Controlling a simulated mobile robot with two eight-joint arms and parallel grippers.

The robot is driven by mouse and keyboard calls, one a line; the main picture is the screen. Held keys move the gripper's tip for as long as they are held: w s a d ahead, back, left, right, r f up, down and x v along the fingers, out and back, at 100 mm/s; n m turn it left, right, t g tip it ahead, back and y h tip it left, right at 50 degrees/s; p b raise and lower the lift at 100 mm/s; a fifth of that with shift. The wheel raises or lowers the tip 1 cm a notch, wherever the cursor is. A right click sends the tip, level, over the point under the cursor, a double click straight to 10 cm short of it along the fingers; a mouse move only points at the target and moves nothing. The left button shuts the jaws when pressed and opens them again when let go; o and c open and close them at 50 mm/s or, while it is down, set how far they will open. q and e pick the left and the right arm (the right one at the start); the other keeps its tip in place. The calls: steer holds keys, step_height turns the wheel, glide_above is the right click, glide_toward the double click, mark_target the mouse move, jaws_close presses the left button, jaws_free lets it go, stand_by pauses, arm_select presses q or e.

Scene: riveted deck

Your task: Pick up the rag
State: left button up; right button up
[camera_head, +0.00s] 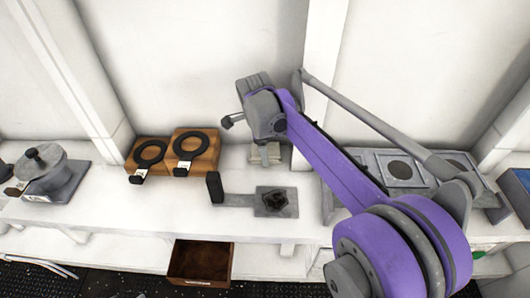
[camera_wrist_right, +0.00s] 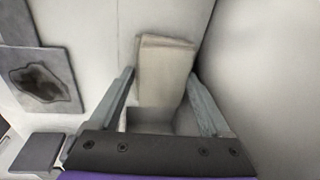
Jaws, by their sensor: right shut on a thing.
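The rag (camera_wrist_right: 165,70) is a beige, folded, block-like cloth between the two grey fingers of my right gripper (camera_wrist_right: 161,76) in the right wrist view. The fingers are closed on its sides. In the head view my right arm reaches over the bench from the right, and a small beige shape (camera_head: 265,154), seemingly the rag, shows just below the wrist near the wall. The fingertips cannot be made out there. My left gripper is not in view.
A grey plate with a dark recess (camera_head: 277,201) lies on the white bench (camera_head: 330,231) in front of the rag. Wooden blocks with black rings (camera_head: 195,150) stand to the left. An open brown drawer (camera_head: 200,262) juts out below. Grey panels (camera_head: 400,168) lie right, behind my arm.

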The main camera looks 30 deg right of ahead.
steer(key=shift+r, duration=0.1)
steer(key=shift+s+a+r, duration=0.1)
steer(key=shift+s+r, duration=0.05)
steer(key=shift+r, duration=0.05)
step_height(320, 180, up, 6)
steer(key=shift+r, duration=0.25)
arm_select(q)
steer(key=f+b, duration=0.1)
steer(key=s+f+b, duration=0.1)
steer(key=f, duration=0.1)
arm_select(e)
steer(key=s+a, duration=0.3)
steer(key=s, duration=0.2)
steer(key=s+a, duration=0.4)
steer(key=s, duration=0.2)
steer(key=s+a, duration=0.3)
steer(key=s, duration=0.2)
steer(key=shift+s+a, duration=0.15)
steer(key=shift+s, duration=0.25)
